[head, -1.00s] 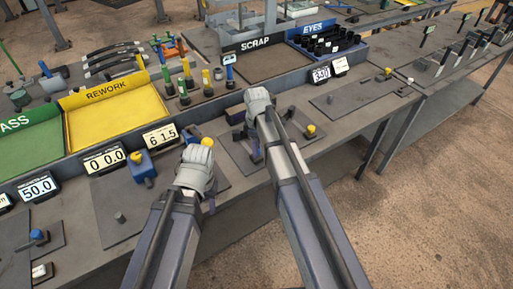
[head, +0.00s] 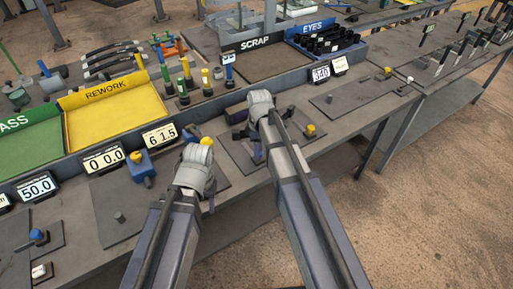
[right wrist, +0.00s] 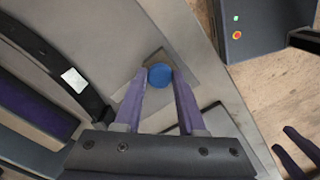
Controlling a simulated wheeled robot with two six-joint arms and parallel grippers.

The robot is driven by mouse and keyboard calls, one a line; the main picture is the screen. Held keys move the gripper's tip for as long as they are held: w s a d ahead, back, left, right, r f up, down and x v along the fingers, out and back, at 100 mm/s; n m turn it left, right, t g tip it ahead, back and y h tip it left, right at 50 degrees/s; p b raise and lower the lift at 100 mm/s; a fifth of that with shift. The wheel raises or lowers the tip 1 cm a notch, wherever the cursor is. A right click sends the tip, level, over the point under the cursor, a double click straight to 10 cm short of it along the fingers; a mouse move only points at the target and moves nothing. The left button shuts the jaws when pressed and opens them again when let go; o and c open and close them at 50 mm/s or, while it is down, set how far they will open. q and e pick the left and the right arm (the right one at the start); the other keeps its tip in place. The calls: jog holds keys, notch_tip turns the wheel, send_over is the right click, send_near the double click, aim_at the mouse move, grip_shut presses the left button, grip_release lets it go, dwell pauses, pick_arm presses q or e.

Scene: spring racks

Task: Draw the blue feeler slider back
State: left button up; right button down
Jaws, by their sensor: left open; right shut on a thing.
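The blue round knob of the feeler slider (right wrist: 160,76) shows in the right wrist view, between the tips of my right gripper (right wrist: 159,84). The gripper's purple fingers are shut on it, above a small grey plate. In the head view my right gripper (head: 258,152) is over the bench, right of the middle, and its wrist hides the knob. My left gripper (head: 209,200) is open near the bench's front edge, lower left of the right one. Its fingers are mostly hidden by its wrist.
A blue block (head: 141,167) stands on a plate left of my left gripper. A yellow knob (head: 310,130) is right of my right gripper. Behind are the yellow REWORK tray (head: 105,125), the SCRAP tray (head: 268,66), colored pegs (head: 187,74) and number displays (head: 160,136).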

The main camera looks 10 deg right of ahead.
jog(key=c, duration=0.5)
grip_release()
jog(key=shift+s+d, duration=0.1)
jog(key=shift+s, duration=0.1)
jog(key=shift+r, duration=0.1)
notch_tip(320, 180, up, 8)
jog(key=p, duration=0.8)
jog(key=shift+f, duration=0.2)
jog(key=shift+s, duration=0.1)
jog(key=s+a+m, duration=0.4)
jog(key=s, duration=0.5)
jog(key=s+a+m+h, duration=0.1)
jog(key=s+a+m, duration=0.4)
jog(key=s, duration=0.4)
jog(key=shift+f+b, duration=0.2)
jog(key=shift+b, duration=0.15)
